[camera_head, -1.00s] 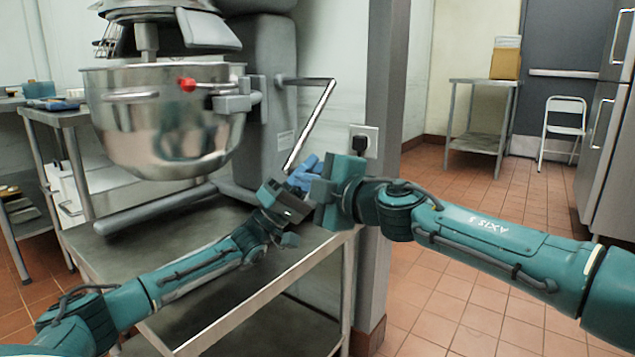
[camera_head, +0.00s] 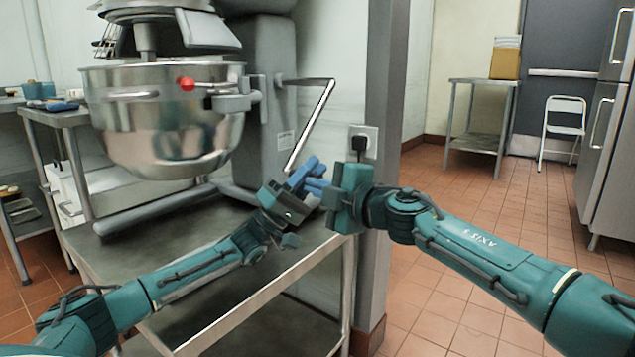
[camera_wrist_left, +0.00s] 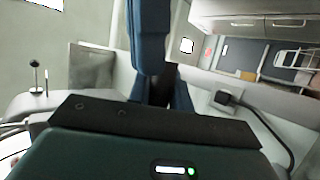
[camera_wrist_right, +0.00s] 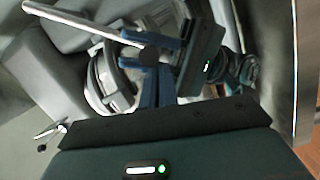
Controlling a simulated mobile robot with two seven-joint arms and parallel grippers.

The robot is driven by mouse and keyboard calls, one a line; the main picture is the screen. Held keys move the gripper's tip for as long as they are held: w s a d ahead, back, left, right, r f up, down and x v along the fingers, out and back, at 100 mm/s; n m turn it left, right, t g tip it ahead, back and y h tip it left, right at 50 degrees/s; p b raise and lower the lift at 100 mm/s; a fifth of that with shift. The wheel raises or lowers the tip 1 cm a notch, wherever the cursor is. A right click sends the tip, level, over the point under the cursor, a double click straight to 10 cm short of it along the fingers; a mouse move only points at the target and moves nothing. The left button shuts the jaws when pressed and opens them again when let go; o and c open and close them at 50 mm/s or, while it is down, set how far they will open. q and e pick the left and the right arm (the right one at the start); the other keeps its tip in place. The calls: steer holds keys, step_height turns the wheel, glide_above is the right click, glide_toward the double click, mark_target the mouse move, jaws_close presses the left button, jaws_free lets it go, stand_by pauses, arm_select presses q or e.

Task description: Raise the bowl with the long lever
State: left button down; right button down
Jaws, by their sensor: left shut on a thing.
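The steel bowl (camera_head: 165,115) hangs on the mixer's arms below the mixer head, with a red knob (camera_head: 186,84) near its rim. The long lever (camera_head: 312,125) runs out from the mixer's column and bends down to the grippers. My left gripper (camera_head: 303,174) is shut on the lever's lower end; its fingers partly hide the grip. My right gripper (camera_head: 316,192) is beside and slightly below it, its fingers close to the left gripper's. Its jaw opening is unclear. In the right wrist view the lever (camera_wrist_right: 80,20) passes above the right fingers, near the left gripper (camera_wrist_right: 135,38).
The mixer stands on a metal table (camera_head: 190,262), with its thick base leg (camera_head: 150,210) in front of the column. A wall corner post (camera_head: 388,160) and a plugged socket (camera_head: 363,140) are close behind my right gripper.

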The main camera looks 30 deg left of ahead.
arm_select(q)
steer(key=shift+s+d+f, duration=0.1)
steer(key=shift+d+f, duration=0.05)
arm_select(e)
steer(key=shift+w+d+f, duration=0.15)
steer(key=shift+w+d, duration=0.1)
steer(key=shift+w, duration=0.2)
arm_select(q)
steer(key=c, duration=1.6)
jaws_free()
steer(key=o, duration=0.3)
steer(key=shift+r, duration=0.2)
arm_select(e)
steer(key=shift+s+a, duration=0.1)
steer(key=shift+s, duration=0.05)
